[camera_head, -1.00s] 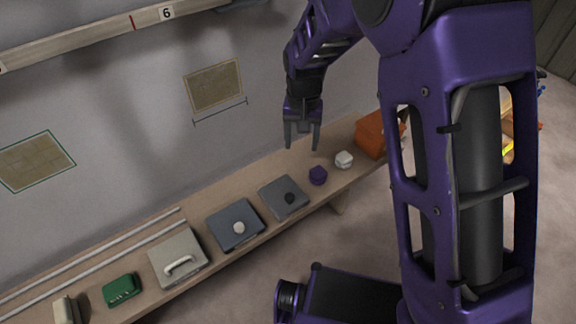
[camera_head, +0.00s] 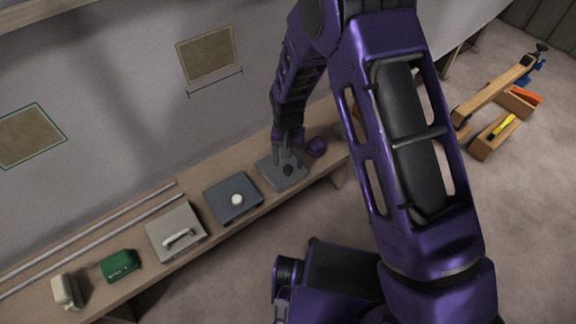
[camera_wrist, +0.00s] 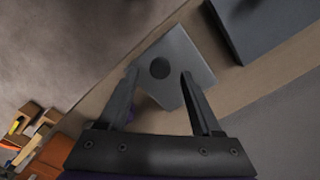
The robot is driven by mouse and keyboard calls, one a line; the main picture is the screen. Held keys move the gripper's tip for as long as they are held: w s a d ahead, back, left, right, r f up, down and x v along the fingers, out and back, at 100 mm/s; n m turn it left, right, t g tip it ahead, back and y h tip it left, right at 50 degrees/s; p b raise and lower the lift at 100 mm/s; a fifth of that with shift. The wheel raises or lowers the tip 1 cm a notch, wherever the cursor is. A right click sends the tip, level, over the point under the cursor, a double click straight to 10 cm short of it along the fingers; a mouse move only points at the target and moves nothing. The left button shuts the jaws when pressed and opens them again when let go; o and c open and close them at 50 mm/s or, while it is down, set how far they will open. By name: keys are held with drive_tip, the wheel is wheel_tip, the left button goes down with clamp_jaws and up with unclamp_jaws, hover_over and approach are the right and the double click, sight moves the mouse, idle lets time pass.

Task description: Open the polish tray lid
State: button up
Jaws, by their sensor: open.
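Three flat lidded trays stand on the bench, and no label tells which is the polish tray. A grey lid (camera_head: 272,172) with a dark round knob (camera_head: 288,170) lies below my gripper (camera_head: 289,157). In the wrist view my open fingers (camera_wrist: 160,74) point at this grey lid (camera_wrist: 190,58), with its knob (camera_wrist: 160,68) appearing between them. I cannot tell how high the fingertips are above it. All look closed.
A purple block (camera_head: 316,147) sits just right of the grey lid. A green box (camera_head: 119,264) and a cream block (camera_head: 65,290) stand at the left end. Two pale rods (camera_head: 100,233) lie along the bench back. The wall rises close behind.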

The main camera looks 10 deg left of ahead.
drive_tip(key=shift+f, duration=1.2)
clamp_jaws()
idle(0.6)
